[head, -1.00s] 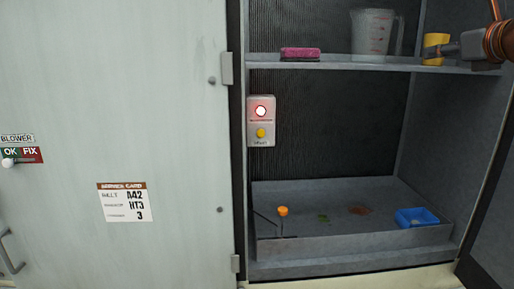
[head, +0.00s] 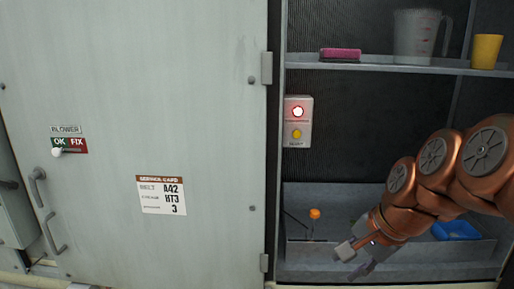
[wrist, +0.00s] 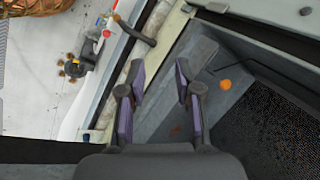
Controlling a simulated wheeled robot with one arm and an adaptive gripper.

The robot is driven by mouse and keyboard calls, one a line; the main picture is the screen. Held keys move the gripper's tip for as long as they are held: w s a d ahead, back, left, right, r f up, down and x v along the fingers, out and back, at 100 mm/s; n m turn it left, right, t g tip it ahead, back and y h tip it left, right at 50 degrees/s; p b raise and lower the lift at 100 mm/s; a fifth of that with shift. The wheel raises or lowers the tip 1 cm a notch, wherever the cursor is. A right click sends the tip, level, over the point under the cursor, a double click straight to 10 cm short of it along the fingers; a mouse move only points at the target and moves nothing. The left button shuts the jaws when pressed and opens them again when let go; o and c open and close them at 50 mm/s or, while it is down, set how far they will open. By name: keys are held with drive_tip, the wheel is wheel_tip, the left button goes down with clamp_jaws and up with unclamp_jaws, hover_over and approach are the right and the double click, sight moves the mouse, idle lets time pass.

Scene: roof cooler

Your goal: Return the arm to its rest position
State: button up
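My gripper (head: 355,260) hangs low in front of the cabinet's lower tray, with my copper-coloured arm reaching in from the right. In the wrist view my gripper (wrist: 160,95) has its two fingers apart, with nothing between them. The yellow cup (head: 486,51) stands upright on the upper shelf, well above and apart from my gripper. My arm hides part of the tray and the lower right of the cabinet.
The shelf (head: 380,68) also bears a pink sponge (head: 340,55) and a clear measuring jug (head: 416,36). An orange-topped pin (head: 314,214) and blue container (head: 456,231) are in the tray (head: 300,250).

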drive_tip(key=s+f+n+g+h, duration=0.1)
drive_tip(key=s+f+n, duration=0.4)
drive_tip(key=s, duration=0.5)
drive_tip(key=s+f+n+g+h, duration=0.1)
drive_tip(key=s+f+n+g, duration=0.3)
drive_tip(key=s+f+n, duration=0.2)
drive_tip(key=s+f, duration=0.2)
drive_tip(key=s, duration=0.2)
drive_tip(key=shift+s+d+f+g+h, duration=0.25)
drive_tip(key=shift+d+f+g+h, duration=0.05)
drive_tip(key=shift+f+h, duration=0.1)
